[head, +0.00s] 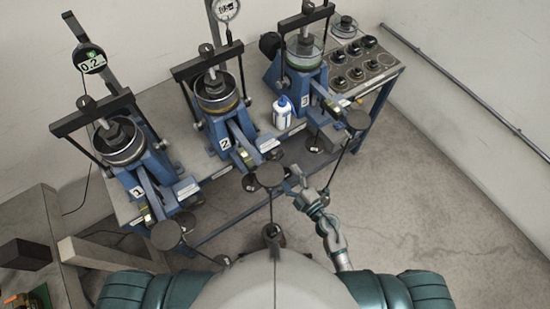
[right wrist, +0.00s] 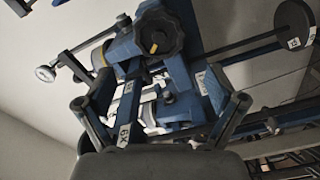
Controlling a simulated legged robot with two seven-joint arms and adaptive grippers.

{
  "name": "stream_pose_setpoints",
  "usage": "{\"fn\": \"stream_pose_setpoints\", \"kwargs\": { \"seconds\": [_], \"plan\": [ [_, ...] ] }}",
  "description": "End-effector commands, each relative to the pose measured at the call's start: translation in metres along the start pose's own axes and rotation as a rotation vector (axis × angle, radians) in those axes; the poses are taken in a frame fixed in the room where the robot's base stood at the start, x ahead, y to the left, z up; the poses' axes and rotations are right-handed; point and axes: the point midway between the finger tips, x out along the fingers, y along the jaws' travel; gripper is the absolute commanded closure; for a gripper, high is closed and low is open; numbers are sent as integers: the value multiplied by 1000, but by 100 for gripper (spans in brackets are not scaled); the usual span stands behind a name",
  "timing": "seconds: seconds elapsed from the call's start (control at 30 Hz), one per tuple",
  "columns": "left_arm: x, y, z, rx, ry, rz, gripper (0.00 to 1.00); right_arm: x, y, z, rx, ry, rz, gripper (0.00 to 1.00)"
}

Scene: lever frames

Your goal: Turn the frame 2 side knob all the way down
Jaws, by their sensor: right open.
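Frame 2 (head: 212,95) is the middle blue lever frame on the bench, marked with a white "2". A small knob (head: 246,101) shows on its right side in the head view. In the right wrist view a black lobed knob (right wrist: 158,34) stands out above and beyond the fingers; I cannot tell for sure that it is the same knob. My right gripper (head: 294,184) is open and empty, in front of the bench and right of frame 2's round weight plate (head: 270,176). Its spread fingers (right wrist: 160,104) show in the right wrist view, apart from the knob. My left gripper is out of view.
Frame 1 (head: 128,152) stands to the left and frame 3 (head: 300,75) to the right. A white bottle (head: 282,112) stands between frames 2 and 3. Lever arms and hanging weights jut over the bench's front edge. The floor (head: 410,200) at right is clear.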

Motion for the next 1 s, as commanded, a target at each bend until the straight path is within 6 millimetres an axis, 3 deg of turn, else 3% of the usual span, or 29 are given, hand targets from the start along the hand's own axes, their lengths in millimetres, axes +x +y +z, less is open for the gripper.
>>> {"fn": "stream_pose_setpoints", "kwargs": {
  "seconds": [0.17, 0.33, 0.7, 0.93, 1.0],
  "plan": [
    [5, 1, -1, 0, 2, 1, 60, -3, 0, 6, 51, -23, -4, 6],
    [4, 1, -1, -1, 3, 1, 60, 6, 0, 7, 57, -25, -4, 6],
    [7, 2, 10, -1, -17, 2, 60, 60, -1, 8, 57, -24, -3, 6],
    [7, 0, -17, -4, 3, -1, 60, 95, -2, 9, 57, -23, -4, 6],
    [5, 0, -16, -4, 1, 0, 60, 93, -2, 9, 58, -24, -6, 21]
  ]
}}
